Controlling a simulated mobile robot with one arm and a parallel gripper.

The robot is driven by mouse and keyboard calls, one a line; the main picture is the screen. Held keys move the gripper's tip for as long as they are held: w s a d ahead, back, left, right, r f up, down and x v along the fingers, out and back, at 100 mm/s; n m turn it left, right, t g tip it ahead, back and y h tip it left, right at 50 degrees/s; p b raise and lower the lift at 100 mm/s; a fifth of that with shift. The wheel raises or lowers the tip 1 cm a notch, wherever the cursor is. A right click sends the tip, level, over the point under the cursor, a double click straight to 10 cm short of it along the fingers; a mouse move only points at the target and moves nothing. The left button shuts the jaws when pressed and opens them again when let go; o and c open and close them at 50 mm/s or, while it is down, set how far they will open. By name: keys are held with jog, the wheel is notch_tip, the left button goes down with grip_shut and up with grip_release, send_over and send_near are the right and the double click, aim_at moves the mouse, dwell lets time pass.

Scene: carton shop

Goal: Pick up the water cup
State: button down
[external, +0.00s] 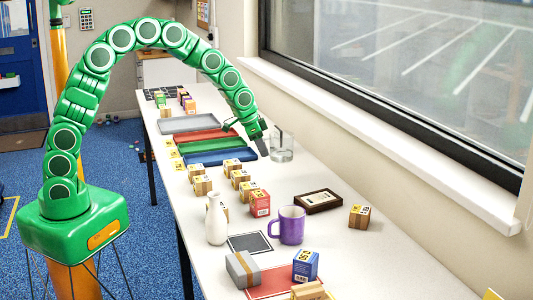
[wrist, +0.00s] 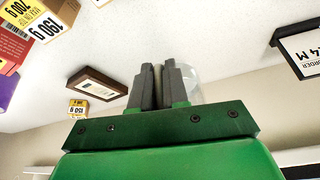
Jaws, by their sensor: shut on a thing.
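The water cup is a clear glass (external: 283,154) standing upright on the long white table, near the window side. My gripper (external: 268,142) is at its rim, reaching down from the left. In the wrist view, the two dark fingers of my gripper (wrist: 158,72) are close together, and the clear glass (wrist: 190,75) shows partly behind and right of them. The fingers are shut on the glass, apparently on its wall. Most of the glass is hidden there by the fingers and the green gripper body. I cannot tell whether it is lifted off the table.
Blue (external: 218,158), green (external: 211,146) and red (external: 206,135) trays lie left of the glass. Several small cartons, a purple mug (external: 291,226), a white bottle (external: 216,222) and a dark frame (external: 318,201) stand nearer the camera. The window sill (external: 380,140) runs along the right.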

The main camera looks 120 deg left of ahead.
jog(key=s+d+r, duration=0.5)
jog(key=s+d, duration=0.2)
jog(key=shift+r, duration=0.15)
dwell(0.8)
